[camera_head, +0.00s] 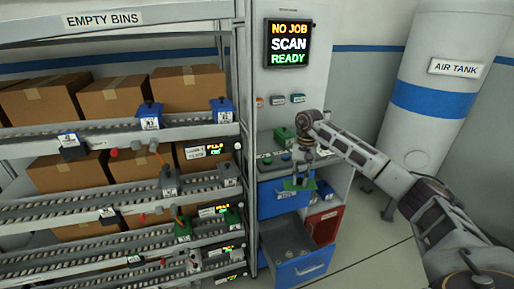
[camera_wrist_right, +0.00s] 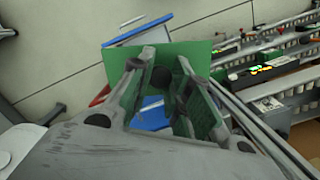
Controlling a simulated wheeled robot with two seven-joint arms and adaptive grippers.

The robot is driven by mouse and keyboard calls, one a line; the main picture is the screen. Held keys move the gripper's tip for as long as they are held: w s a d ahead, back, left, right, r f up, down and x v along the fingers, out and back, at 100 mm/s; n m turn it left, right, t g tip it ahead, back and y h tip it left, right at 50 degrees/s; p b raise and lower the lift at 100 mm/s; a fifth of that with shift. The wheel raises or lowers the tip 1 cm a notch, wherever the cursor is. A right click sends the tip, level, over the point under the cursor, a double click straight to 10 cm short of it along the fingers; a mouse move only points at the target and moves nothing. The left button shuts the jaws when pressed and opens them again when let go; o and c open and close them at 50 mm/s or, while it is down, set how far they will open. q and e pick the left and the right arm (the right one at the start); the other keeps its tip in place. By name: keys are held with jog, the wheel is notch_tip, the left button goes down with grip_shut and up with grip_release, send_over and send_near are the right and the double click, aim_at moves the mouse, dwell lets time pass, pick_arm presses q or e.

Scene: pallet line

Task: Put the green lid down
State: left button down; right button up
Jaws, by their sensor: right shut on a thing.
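My right gripper (camera_head: 302,166) reaches in from the right, in front of the cabinet. It is shut on the green lid (camera_head: 297,184), a flat plate held in the air above the open lower drawer. In the right wrist view the green lid (camera_wrist_right: 203,52) lies beyond the fingers (camera_wrist_right: 160,88), with a dark round knob between them. The fingers hide part of the lid. My left gripper is not in view.
The lower blue-fronted drawer (camera_head: 302,269) stands open. A blue drawer (camera_head: 275,205) and a red bin (camera_head: 324,224) are behind the lid. A green item (camera_head: 283,134) sits on the counter. Roller shelves with cardboard boxes (camera_head: 112,97) stand left; an air tank (camera_head: 436,95) stands right.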

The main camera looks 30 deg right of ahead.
jog(key=d+r+m, duration=0.2)
jog(key=r+m, duration=0.1)
jog(key=shift+w+d, duration=0.2)
jog(key=shift+w, duration=0.1)
jog(key=shift+d+r+m, duration=0.15)
jog(key=shift+r+m, duration=0.05)
jog(key=shift+m, duration=0.3)
jog(key=shift+s+d+m+t+y, duration=0.1)
jog(key=shift+d+m+t+y, duration=0.1)
jog(key=shift+m, duration=0.4)
jog(key=shift+s+d+m+t+y, duration=0.1)
jog(key=shift+m+t, duration=0.1)
jog(key=shift+m, duration=0.4)
jog(key=shift+s+m, duration=0.15)
jog(key=shift+m, duration=1.35)
jog(key=shift+s+m+t, duration=0.1)
jog(key=shift+m+t, duration=0.2)
jog(key=shift+m, duration=0.2)
